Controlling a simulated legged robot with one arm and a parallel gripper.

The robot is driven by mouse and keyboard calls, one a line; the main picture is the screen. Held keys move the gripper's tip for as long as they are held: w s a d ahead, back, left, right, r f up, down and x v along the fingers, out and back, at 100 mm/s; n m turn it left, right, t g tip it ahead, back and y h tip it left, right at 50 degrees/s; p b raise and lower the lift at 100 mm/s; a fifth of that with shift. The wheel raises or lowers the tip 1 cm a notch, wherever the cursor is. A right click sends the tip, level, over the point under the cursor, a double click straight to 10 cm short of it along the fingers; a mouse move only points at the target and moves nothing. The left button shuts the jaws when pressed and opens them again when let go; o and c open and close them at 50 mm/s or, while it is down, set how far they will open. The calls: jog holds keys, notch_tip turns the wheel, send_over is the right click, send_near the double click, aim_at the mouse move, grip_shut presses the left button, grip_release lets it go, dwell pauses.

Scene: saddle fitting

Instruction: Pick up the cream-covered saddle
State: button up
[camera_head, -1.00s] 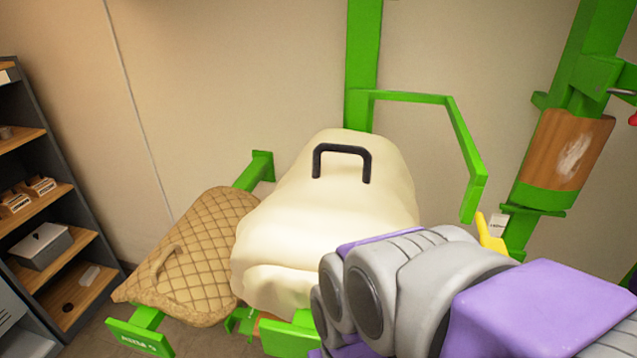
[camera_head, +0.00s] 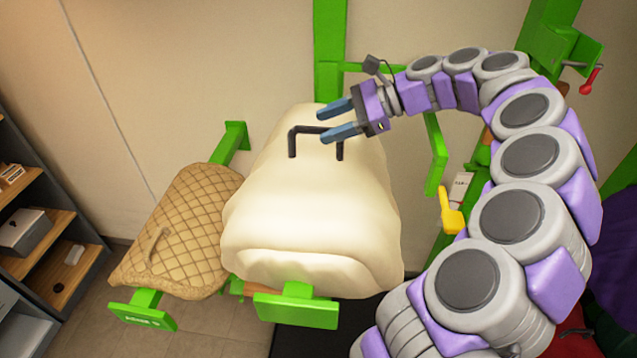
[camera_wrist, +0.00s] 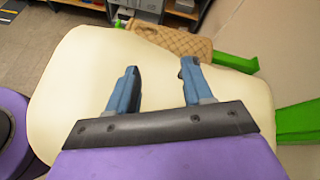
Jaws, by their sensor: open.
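The cream-covered saddle (camera_head: 310,215) sits on a green rack arm in the middle of the head view. A black handle (camera_head: 292,143) stands up from its top. My gripper (camera_head: 338,122) is open, with blue fingers at the handle's crossbar, seen from the right side. I cannot tell whether the fingers touch the handle. In the wrist view my open gripper (camera_wrist: 158,78) points across the cream cover (camera_wrist: 70,80). The handle does not show clearly between the fingers there.
A tan quilted pad (camera_head: 185,235) with its own handle rests on a green arm to the left. A shelf (camera_head: 55,260) stands at the far left. A green post (camera_head: 330,50) rises behind the saddle. A yellow lever (camera_head: 451,212) is to the right.

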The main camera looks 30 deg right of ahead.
aim_at(314, 129)
jog(key=d+m+t, duration=0.2)
jog(key=d+m, duration=0.2)
jog(key=d, duration=0.3)
jog(key=x, duration=0.4)
jog(key=d+f+p+x, duration=0.1)
jog(key=x, duration=0.1)
jog(key=shift+w+a+f, duration=0.2)
jog(key=shift+w, duration=0.25)
jog(key=shift+w+a+f, duration=0.1)
jog(key=shift+w+a, duration=0.05)
jog(key=shift+a, duration=0.2)
jog(key=p+x, duration=0.1)
jog(key=x, duration=0.3)
jog(key=shift+w+f, duration=0.2)
jog(key=shift+f, duration=0.05)
jog(key=shift+w+f, duration=0.1)
jog(key=shift+w, duration=0.05)
jog(key=shift+d, duration=0.25)
jog(key=shift+c, duration=0.7)
jog(key=shift+a, duration=0.25)
jog(key=c, duration=0.6)
grip_shut()
jog(key=shift+d, duration=0.1)
